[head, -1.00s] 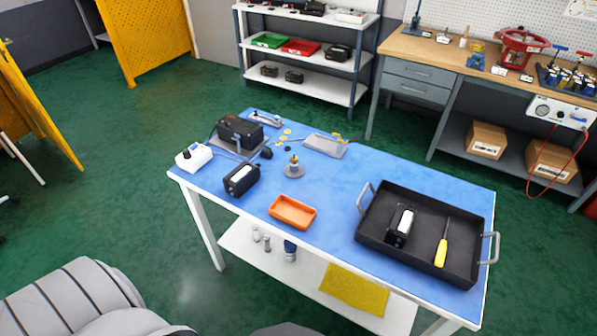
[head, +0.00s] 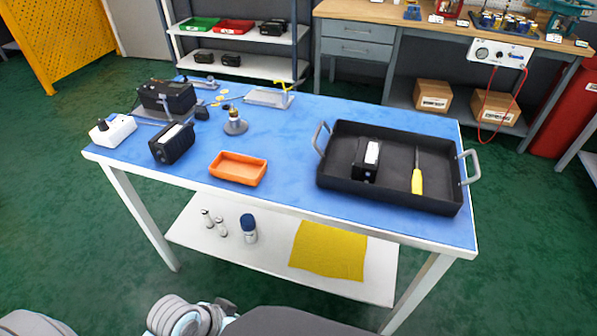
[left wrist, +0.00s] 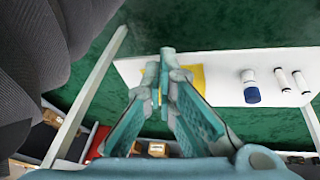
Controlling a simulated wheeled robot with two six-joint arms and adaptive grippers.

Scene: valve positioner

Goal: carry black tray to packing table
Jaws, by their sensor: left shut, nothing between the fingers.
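The black tray (head: 335,185) lies flat on the right end of the blue-topped table (head: 290,130), with a metal handle at each end. Inside it are a black device with a white label (head: 367,160) and a yellow-handled screwdriver (head: 417,180). My left gripper (left wrist: 167,65) shows in the left wrist view, shut and empty, with the table's lower shelf beyond its fingertips. It is apart from the tray, which that view does not show. Parts of my own body show at the bottom of the head view. My right gripper is not in view.
An orange bin (head: 238,168), a black device (head: 172,143) and a white box (head: 113,130) stand on the table's left half. The lower shelf holds a yellow cloth (head: 329,250) and bottles (head: 249,229). A wooden workbench (head: 390,18) stands behind. Green floor is open around the table.

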